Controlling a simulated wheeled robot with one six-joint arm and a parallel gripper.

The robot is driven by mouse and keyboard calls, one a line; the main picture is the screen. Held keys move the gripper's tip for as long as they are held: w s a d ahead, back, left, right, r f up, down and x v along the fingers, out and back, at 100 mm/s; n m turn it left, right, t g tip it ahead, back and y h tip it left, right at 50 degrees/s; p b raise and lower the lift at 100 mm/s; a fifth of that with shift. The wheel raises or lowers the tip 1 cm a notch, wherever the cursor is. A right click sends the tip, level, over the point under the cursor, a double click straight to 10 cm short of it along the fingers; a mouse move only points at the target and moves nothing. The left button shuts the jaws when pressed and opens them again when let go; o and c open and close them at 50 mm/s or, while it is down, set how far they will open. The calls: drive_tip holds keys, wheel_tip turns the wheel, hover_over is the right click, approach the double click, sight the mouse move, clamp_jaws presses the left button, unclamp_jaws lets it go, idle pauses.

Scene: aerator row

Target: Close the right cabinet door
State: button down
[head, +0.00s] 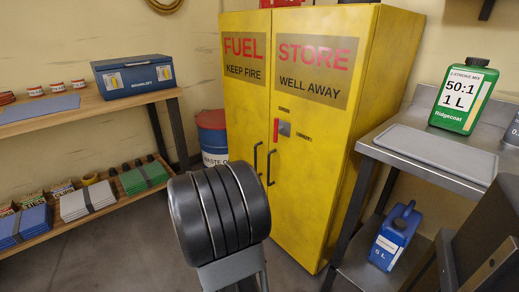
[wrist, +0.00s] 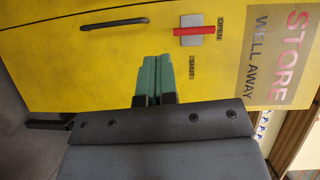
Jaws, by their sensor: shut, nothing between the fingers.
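The yellow fuel cabinet (head: 398,70) stands in the middle of the head view. Its right door (head: 318,180), marked STORE, looks flush or nearly flush with the left door (head: 245,110); I cannot tell if a small gap is left. In the sideways wrist view the handle (wrist: 114,24) and lever (wrist: 194,30) also show. My gripper (wrist: 153,58) has green fingers, shut and empty, in front of this door. Whether they touch it is unclear.
A steel bench (head: 366,150) with a grey tray and green fuel jug (head: 462,95) stands close right of the cabinet, a blue jug (head: 395,236) below. A waste oil drum (head: 212,137) stands left of the cabinet. Wooden shelves (head: 95,108) line the left wall.

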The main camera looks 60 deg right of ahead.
drive_tip(key=s+d+m+g+h+b, duration=0.1)
drive_tip(key=d+m+g+b, duration=0.1)
drive_tip(key=d, duration=1.3)
drive_tip(key=shift+s+d+r+b, duration=0.15)
drive_tip(key=shift+s+r+b, duration=0.05)
drive_tip(key=shift+s+b, duration=0.25)
